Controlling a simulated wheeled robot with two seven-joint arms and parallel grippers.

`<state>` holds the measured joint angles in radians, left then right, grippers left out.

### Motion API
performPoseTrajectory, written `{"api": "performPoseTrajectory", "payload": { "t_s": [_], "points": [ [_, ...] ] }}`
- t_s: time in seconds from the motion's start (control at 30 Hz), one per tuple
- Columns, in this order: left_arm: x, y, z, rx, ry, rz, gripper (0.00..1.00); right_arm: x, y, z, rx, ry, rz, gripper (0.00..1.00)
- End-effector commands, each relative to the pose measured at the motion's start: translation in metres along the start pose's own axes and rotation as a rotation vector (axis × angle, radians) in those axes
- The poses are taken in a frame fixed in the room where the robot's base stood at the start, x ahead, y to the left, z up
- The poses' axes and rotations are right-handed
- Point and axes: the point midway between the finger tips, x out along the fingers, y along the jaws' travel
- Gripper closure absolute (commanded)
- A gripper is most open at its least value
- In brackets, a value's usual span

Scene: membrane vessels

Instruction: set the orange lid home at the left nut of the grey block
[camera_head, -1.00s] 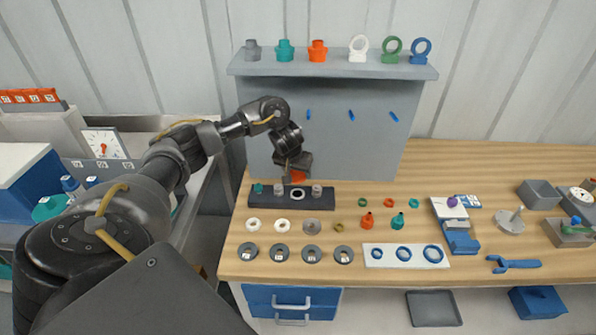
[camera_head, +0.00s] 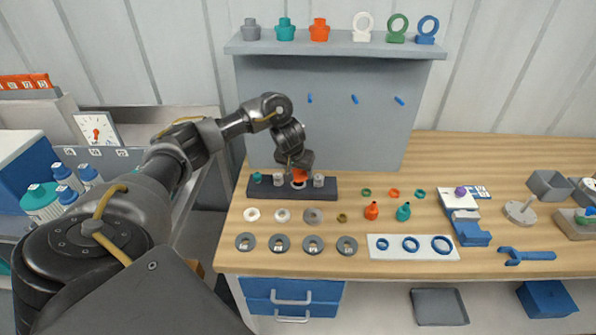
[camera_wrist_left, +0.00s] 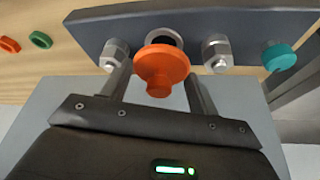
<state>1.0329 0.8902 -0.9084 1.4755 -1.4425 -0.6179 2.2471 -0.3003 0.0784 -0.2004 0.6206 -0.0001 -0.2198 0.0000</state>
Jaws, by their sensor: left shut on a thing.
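The dark grey block (camera_head: 327,188) lies along the back of the bench. It bears a left nut (camera_head: 278,180), a right nut (camera_head: 318,181), and a pale ring (camera_head: 298,186) between them. A teal lid (camera_head: 256,177) sits at its left end. My left gripper (camera_head: 298,168) is shut on the orange lid (camera_head: 299,175), above the block near the pale ring and right of the left nut. In the left wrist view, the orange lid (camera_wrist_left: 160,66) covers part of the ring. The nuts stand either side of it, and the teal lid is at the right.
White and grey rings lie in front of the block, with several dark discs nearer the edge. Small orange (camera_head: 371,211) and teal (camera_head: 403,212) bottle-like pieces stand to the right. A shelf (camera_head: 335,46) with coloured fittings and a grey panel (camera_head: 360,130) rise behind.

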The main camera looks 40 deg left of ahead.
Motion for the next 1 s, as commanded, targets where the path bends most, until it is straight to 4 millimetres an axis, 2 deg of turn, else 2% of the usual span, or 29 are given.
{"api": "performPoseTrajectory", "payload": {
  "t_s": [0.03,0.43,0.53,1.0],
  "points": [
    [0.005,0.0,0.002,0.0,0.001,0.0,0.62,0.007,0.0,0.001,0.0,0.0,0.0,0.64],
    [0.021,0.0,0.008,-0.001,0.001,0.0,0.62,0.03,0.0,0.003,0.0,-0.001,0.0,0.64],
    [0.02,0.0,0.009,0.0,-0.001,0.0,0.62,0.02,0.0,0.003,0.0,-0.002,0.0,0.64],
    [0.024,0.0,0.01,0.0,0.001,0.0,0.62,0.019,0.001,0.003,0.0,-0.002,0.002,0.64]
  ]
}}
